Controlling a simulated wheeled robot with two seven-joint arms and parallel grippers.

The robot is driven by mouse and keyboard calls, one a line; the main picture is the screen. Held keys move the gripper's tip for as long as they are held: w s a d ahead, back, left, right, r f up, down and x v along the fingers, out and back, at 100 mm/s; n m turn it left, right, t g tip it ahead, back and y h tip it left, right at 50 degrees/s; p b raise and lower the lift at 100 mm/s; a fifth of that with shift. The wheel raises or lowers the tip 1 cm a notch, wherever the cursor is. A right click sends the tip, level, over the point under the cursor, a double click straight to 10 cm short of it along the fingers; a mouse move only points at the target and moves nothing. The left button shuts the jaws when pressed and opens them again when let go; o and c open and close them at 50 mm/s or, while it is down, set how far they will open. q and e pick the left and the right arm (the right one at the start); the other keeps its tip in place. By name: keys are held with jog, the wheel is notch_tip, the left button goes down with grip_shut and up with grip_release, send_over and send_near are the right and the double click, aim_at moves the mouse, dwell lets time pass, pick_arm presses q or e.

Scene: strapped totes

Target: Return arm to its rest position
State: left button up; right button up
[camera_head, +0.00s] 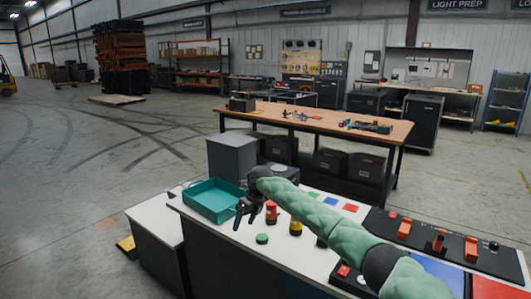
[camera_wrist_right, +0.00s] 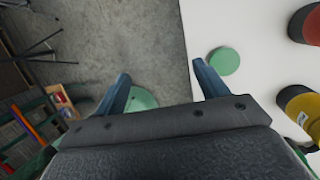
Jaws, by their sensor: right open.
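My right arm (camera_head: 325,222), in a green sleeve, reaches from the lower right across the white table. Its gripper (camera_head: 247,214) is above the table's near edge, beside the teal tray. In the right wrist view the gripper (camera_wrist_right: 160,82) is open, its two blue-grey fingers apart, with nothing between them. A green disc (camera_head: 262,239) lies on the table close to the gripper; it also shows in the wrist view (camera_wrist_right: 223,61). My left gripper is not in view.
The teal tray (camera_head: 205,208) looks empty. A red cylinder (camera_head: 271,216) and a yellow-black one (camera_head: 295,228) stand beside the arm. A dark panel (camera_head: 455,246) with red parts lies at the right. Open floor (camera_head: 60,190) is at the left.

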jog(key=s+a+f+m+t+y, duration=0.6)
jog(key=s+a+f+m+y, duration=0.5)
jog(key=f+y, duration=0.15)
jog(key=s+d+f+m+t+h, duration=0.4)
jog(key=s+d+f+m+h, duration=0.4)
jog(key=d+f+m, duration=0.45)
jog(key=s+d+f+m+t+h, duration=0.3)
jog(key=s+d+f+m+h, duration=0.3)
jog(key=s+d+f+m, duration=0.45)
jog(key=s+d+f+m+g, duration=0.3)
jog(key=s+f, duration=0.3)
jog(key=s, duration=0.6)
jog(key=s+d+f+m+g+h, duration=0.1)
jog(key=s+d+f+m+g, duration=0.3)
jog(key=s, duration=0.9)
jog(key=s+d+f+m+g, duration=0.3)
jog(key=s+d+f, duration=0.3)
jog(key=s, duration=0.7)
notch_tip(320, 180, down, 3)
jog(key=shift+d+r+g+h, duration=0.2)
jog(key=shift+g+h, duration=0.15)
jog(key=shift+g, duration=0.35)
